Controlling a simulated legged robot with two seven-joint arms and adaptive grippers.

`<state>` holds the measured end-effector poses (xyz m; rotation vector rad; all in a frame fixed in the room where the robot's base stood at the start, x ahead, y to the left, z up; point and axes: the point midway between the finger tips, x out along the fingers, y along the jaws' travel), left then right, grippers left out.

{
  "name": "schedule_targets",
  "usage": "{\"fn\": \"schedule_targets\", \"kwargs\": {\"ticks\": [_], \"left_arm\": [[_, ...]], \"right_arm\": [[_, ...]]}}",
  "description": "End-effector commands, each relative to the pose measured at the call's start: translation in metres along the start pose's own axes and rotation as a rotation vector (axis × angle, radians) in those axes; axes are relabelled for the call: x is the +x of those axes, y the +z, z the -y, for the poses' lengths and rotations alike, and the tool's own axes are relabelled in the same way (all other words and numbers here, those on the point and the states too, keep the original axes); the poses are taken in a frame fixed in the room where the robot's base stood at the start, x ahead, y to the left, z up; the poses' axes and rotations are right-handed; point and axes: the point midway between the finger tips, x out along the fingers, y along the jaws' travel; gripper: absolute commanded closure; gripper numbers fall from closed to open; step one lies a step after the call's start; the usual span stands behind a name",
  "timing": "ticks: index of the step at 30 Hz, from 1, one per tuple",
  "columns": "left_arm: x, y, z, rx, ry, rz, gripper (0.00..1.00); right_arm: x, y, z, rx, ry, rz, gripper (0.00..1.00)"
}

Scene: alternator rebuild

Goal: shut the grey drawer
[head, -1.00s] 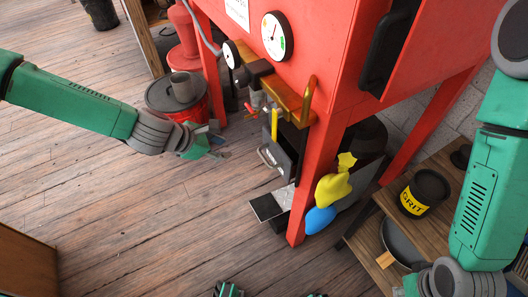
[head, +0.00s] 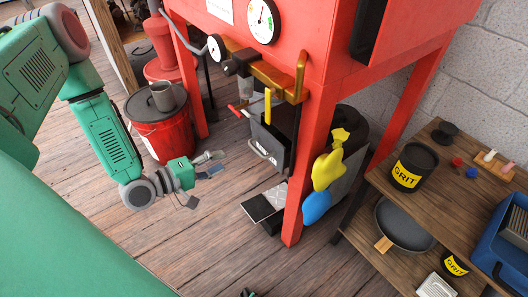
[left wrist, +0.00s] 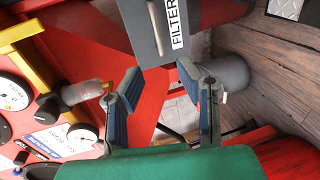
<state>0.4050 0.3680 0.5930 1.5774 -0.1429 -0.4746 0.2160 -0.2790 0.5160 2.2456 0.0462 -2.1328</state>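The grey drawer (head: 270,143) hangs under the red cabinet in the head view, with a pale bar handle on its front. It appears pulled out, with its dark open top showing. In the left wrist view the drawer front (left wrist: 144,22), with a handle and a FILTER label, is at the top, beyond the fingers. My left gripper (head: 216,163) is left of the drawer, apart from it. In the left wrist view its two fingers (left wrist: 160,84) are spread with nothing between them.
A red lidded bucket (head: 165,135) is behind my left gripper. A yellow lever (head: 267,103) is above the drawer. A wooden shelf (head: 440,170) is at right.

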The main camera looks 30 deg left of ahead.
Motion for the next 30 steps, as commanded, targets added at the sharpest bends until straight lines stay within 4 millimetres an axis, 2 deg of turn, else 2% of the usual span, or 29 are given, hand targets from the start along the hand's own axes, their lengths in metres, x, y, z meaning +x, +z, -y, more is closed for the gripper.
{"fn": "schedule_targets", "kwargs": {"ticks": [9,15,21,30], "left_arm": [[0.068,0.003,0.001,0.004,0.000,0.003,0.69],[0.103,0.001,0.001,0.001,0.002,0.001,0.69],[0.121,0.000,0.000,0.000,0.000,0.000,0.69],[0.125,0.001,-0.001,0.000,-0.001,-0.001,0.69]], "right_arm": [[0.022,0.001,0.000,0.000,0.000,0.000,1.00],[0.032,0.002,0.000,0.001,0.000,0.001,1.00],[0.036,0.002,0.000,0.001,0.000,0.001,1.00],[0.036,0.002,0.000,0.001,0.000,0.001,1.00]]}}
